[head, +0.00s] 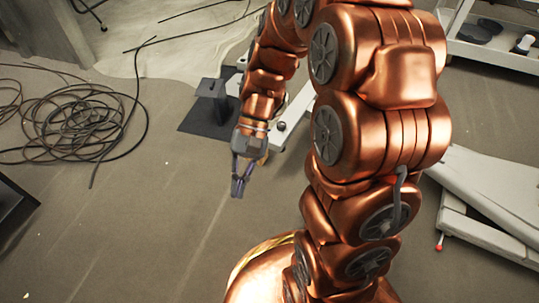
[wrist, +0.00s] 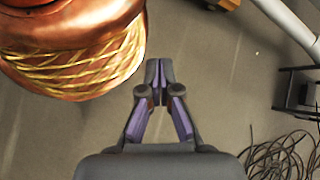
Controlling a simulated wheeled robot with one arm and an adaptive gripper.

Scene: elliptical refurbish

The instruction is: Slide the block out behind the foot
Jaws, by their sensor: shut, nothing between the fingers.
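My gripper (head: 238,188) points down over bare floor near the middle of the head view. In the wrist view its fingers (wrist: 158,70) are together with nothing between them. A pale machine frame (head: 294,122) runs behind my arm, partly hidden by it. A dark flat plate with a short post (head: 212,108) stands just left of it, beyond my gripper. I cannot tell which part is the foot. I cannot make out the block for sure. A small orange thing (wrist: 226,3) is cut off at the top of the wrist view.
Tangled black cables (head: 85,125) lie on the floor at the left. A dark panel (head: 14,208) is at the left edge. A pale machine part (head: 490,195) lies at the right, below a shelf (head: 500,55). The floor left of my gripper is clear.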

